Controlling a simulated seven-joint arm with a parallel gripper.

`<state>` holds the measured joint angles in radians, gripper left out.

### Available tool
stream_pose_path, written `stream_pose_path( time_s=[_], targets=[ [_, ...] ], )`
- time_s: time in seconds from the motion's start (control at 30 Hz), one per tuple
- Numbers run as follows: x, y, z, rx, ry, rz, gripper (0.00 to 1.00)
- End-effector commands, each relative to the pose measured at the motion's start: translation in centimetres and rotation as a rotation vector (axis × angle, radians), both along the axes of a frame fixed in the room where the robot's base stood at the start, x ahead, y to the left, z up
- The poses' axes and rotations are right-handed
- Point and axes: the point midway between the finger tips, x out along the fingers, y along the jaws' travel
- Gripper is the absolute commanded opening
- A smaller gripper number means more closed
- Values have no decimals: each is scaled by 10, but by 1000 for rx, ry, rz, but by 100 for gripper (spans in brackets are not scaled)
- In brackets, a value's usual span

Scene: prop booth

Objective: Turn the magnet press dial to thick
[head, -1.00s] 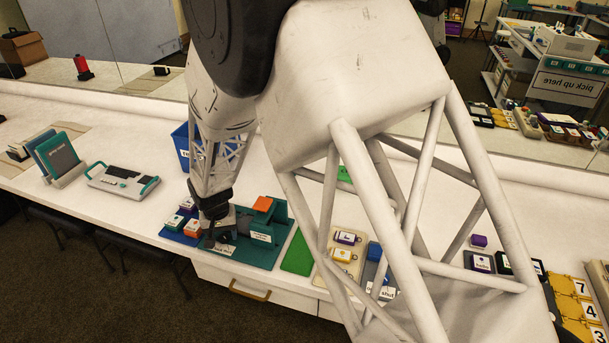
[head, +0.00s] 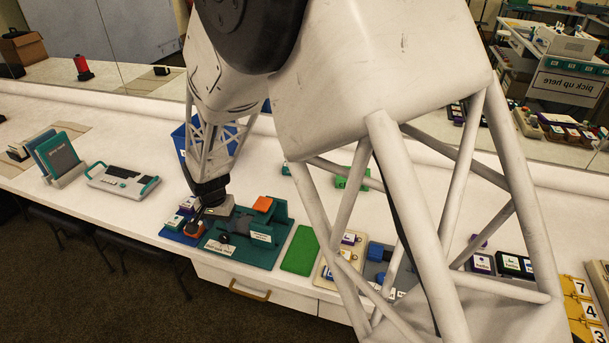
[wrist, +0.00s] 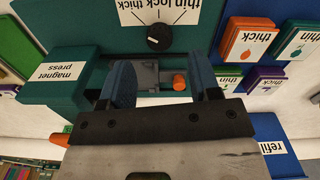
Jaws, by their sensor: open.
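The magnet press (head: 268,232) is a teal stand on a flat base, with an orange block (head: 263,204) on top. Its label shows upside down in the wrist view (wrist: 55,75). The dial (wrist: 158,38) is a round black knob beside a white "thin lock thick" label (wrist: 165,10); it also shows on the base in the head view (head: 224,238). I cannot tell its setting. My gripper (wrist: 160,84) has two blue fingers, spread apart and empty, clear of the dial. A grey part with an orange knob (wrist: 180,82) shows between them.
Left of the press is a blue tray (head: 176,238) with small labelled boxes (wrist: 302,40). A blue bin (head: 180,145) stands behind. A green mat (head: 300,252) lies right of the press. A teal-and-white device (head: 122,181) sits farther left, with clear white counter between.

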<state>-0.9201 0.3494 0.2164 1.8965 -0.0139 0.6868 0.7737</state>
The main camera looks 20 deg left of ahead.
Motion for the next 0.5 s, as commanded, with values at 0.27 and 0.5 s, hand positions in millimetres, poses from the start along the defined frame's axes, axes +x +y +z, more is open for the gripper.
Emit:
stream_pose_path(
  time_s=[0.27,0.5],
  targets=[
    [5,-5,36,3,-5,1,57],
    [24,-25,58,13,-25,13,57]
  ],
)
